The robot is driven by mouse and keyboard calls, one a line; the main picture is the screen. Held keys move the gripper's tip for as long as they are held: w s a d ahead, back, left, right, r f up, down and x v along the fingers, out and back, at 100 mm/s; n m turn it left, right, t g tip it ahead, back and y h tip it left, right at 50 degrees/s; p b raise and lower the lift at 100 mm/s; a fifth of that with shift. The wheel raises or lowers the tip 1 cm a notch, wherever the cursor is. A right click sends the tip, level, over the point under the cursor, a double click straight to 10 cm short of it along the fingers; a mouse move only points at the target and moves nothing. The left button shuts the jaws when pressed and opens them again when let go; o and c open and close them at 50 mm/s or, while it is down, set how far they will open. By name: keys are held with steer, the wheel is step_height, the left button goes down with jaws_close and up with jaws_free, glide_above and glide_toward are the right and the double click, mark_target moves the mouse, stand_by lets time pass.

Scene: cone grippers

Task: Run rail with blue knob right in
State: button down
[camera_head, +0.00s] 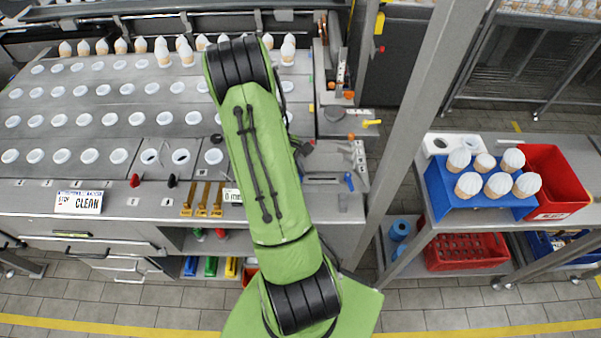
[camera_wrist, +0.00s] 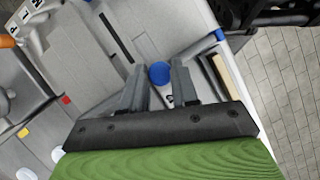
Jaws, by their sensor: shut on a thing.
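In the wrist view my gripper (camera_wrist: 157,72) has its two grey fingers on either side of a round blue knob (camera_wrist: 159,73) and is shut on it. The knob sits close to the fingertips. The rail under it is mostly hidden by the fingers and the gripper body. In the head view my green arm reaches over the bench, and its end is hidden behind the arm. A blue handle (camera_head: 349,182) shows at the right end of the bench; I cannot tell if it is the same knob.
The grey bench (camera_head: 120,200) holds rows of white cups and cones. A dark slot (camera_wrist: 117,38) and a blue corner piece (camera_wrist: 219,34) lie near my fingers. A grey post (camera_head: 420,120) stands right of the bench.

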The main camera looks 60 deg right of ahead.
steer(key=c, duration=0.9)
jaws_free()
steer(key=shift+s+d, duration=0.1)
steer(key=shift+s, duration=0.05)
steer(key=shift+r, duration=0.1)
steer(key=p+v, duration=0.1)
steer(key=v, duration=1.4)
steer(key=shift+r, duration=0.35)
